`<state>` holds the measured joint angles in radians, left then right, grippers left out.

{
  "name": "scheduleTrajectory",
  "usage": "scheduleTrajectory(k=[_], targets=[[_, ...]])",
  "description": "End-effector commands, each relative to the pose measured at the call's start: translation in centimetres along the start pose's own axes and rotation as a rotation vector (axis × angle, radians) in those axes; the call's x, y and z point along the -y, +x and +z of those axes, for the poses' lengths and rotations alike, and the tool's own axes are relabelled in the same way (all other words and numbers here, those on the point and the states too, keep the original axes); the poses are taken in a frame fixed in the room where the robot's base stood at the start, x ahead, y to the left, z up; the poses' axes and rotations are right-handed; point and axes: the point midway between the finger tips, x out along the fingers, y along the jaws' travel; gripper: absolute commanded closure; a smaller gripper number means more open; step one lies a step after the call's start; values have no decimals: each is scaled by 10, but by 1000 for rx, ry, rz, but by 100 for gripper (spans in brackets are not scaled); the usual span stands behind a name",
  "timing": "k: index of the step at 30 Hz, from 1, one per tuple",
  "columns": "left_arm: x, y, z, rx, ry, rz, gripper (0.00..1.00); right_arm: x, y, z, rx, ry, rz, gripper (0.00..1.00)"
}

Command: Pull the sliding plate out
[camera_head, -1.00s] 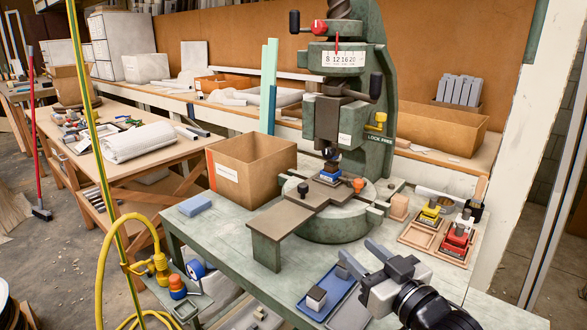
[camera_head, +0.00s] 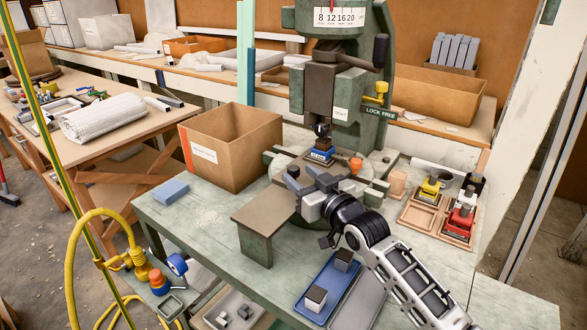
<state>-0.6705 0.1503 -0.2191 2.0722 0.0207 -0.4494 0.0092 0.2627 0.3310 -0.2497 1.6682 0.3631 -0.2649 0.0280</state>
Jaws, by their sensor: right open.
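The brown sliding plate (camera_head: 266,208) lies on the press bed and reaches out toward the front left over a green support block. My right gripper (camera_head: 308,184) is open above the plate, its fingers close to the dark knob (camera_head: 293,172). I cannot tell whether they touch the knob or plate. The gripper hides the middle of the plate. A blue block (camera_head: 320,155) sits on the plate's inner part, beneath the press ram (camera_head: 321,131). An orange knob (camera_head: 356,164) stands to its right. My left gripper is not in view.
An open cardboard box (camera_head: 232,150) stands left of the press. A blue tray (camera_head: 328,288) lies at the front. A wooden tray (camera_head: 437,219) with yellow and red tools is at the right. The green tabletop (camera_head: 190,215) has free room at the front left.

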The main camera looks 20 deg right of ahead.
Motion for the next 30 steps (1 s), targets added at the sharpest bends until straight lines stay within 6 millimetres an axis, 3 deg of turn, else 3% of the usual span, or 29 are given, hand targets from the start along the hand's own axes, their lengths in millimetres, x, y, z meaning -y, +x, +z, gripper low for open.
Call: scheduleTrajectory(k=[6,18,23,30], targets=[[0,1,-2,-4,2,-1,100,0,30,0,-1,0,0,55],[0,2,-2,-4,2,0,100,0,37,0,1,0,0,55],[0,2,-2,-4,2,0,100,0,36,0,0,-1,0,97],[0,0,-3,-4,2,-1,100,7,37,0,1,1,-6,100]])
